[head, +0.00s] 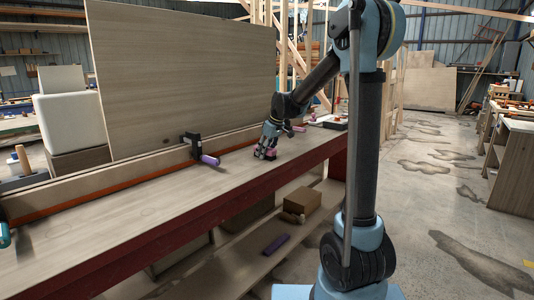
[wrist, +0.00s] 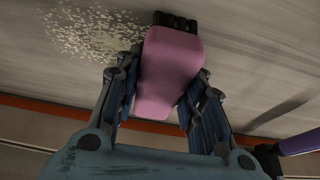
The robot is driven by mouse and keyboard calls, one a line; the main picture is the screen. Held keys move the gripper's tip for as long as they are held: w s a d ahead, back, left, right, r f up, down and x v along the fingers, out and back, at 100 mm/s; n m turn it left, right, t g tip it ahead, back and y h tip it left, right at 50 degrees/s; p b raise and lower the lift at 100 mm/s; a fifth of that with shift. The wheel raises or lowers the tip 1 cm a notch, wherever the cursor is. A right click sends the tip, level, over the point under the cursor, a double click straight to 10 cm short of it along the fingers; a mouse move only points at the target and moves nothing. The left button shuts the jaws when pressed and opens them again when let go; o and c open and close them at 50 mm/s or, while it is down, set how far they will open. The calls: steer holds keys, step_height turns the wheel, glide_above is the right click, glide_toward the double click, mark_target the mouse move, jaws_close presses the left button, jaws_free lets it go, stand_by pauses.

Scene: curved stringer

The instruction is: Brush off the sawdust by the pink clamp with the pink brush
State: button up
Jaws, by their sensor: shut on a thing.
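The pink brush (wrist: 168,70) is held between the fingers of my gripper (wrist: 160,85), with its dark bristles (wrist: 175,21) pointing to the top of the wrist view. In the head view my gripper (head: 267,150) is low over the bench, and a bit of the pink brush (head: 272,151) shows. Pale sawdust (wrist: 92,36) lies scattered on the bench left of the brush, reaching close to it; I cannot make it out in the head view. A clamp with a pink-purple handle (head: 209,160) stands left of my gripper; another pinkish handle (head: 299,129) is to its right.
A purple clamp handle (wrist: 300,143) is at the right of the wrist view. An orange-red strip (head: 120,186) runs along the bench (head: 130,225) at the back. A large wooden panel (head: 180,70) stands behind. The near bench top is mostly clear. A cardboard box (head: 302,201) sits below.

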steer(key=shift+s+a, duration=0.25)
steer(key=shift+s, duration=0.1)
steer(key=shift+s+a+r, duration=0.15)
steer(key=shift+s, duration=0.05)
steer(key=shift+w+r, duration=0.1)
steer(key=shift+r, duration=3.7)
